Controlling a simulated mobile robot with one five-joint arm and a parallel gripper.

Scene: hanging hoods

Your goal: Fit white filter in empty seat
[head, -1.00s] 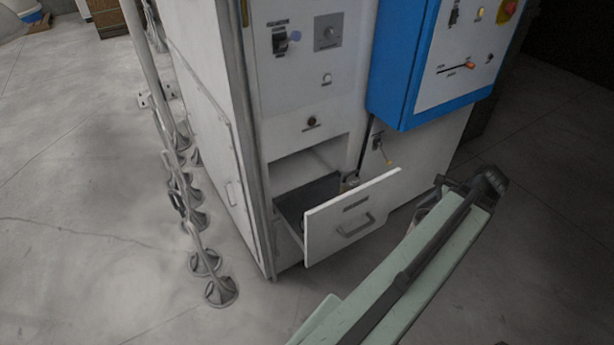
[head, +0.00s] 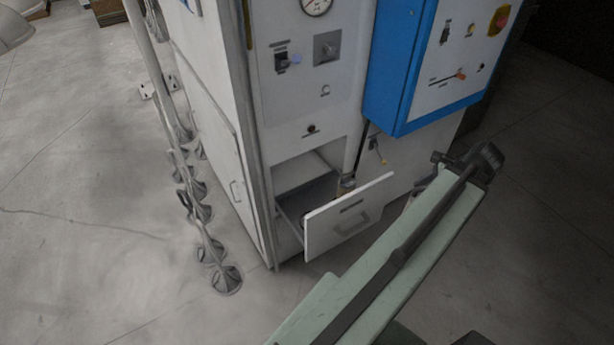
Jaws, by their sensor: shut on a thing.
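I cannot make out a white filter or an empty seat in the head view. My pale green arm (head: 385,265) reaches from the bottom up to the right, in front of the cabinet's lower right side. Its dark far joint (head: 470,165) shows, but my gripper and anything in it are not in view. A small pale patch shows behind the arm, too hidden to identify.
A grey cabinet (head: 290,110) stands ahead with an open drawer (head: 345,215) low down. A blue control box (head: 395,60) juts from its right. A stand with several round feet (head: 225,278) lines its left. A pale rounded thing (head: 12,30) is top left. Left floor is clear.

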